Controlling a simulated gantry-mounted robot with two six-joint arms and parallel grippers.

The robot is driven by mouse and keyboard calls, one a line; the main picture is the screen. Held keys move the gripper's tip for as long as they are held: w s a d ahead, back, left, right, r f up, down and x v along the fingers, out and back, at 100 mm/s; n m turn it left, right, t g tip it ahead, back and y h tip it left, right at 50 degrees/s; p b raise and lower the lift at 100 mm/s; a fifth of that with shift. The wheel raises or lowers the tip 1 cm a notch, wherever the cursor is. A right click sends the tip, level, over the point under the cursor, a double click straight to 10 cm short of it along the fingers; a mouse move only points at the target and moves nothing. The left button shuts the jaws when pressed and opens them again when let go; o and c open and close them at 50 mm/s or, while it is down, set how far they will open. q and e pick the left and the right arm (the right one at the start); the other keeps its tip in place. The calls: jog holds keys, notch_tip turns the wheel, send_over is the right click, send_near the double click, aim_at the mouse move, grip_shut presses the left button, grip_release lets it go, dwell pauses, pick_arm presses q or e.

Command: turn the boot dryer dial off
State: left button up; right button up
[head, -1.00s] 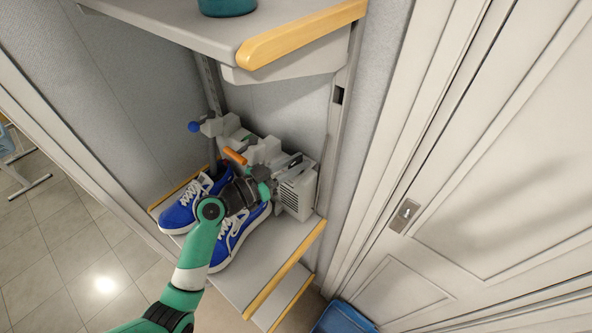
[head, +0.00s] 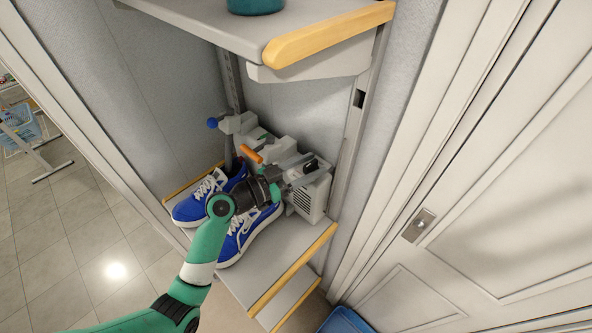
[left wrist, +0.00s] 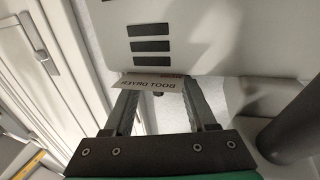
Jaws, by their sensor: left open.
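The boot dryer (head: 308,199) is a light grey machine with a slotted vent, standing on the lower shelf. In the left wrist view its pale casing (left wrist: 190,45) fills the top, with dark slots and a "BOOT DRYER" label (left wrist: 160,86). I cannot make out the dial in either view. My left gripper (head: 290,176) is at the top of the dryer and hides part of it. In the left wrist view my left gripper (left wrist: 160,90) is open, its fingers apart with the label between their tips. Nothing is held. My right gripper is out of view.
Blue shoes (head: 244,236) stand left of the dryer, beneath my arm. An orange-tipped lever (head: 252,154) and a blue knob (head: 213,123) stick out close by. A white door (head: 500,170) is on the right.

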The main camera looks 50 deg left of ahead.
pick_arm(q)
jog(key=s, duration=0.4)
jog(key=s+a+p, duration=0.1)
jog(key=s, duration=0.1)
jog(key=shift+r, duration=0.3)
jog(key=p, duration=0.8)
send_near(305, 167)
jog(key=shift+w+d+f, duration=0.1)
jog(key=shift+w+f, duration=0.05)
jog(key=shift+f, duration=0.05)
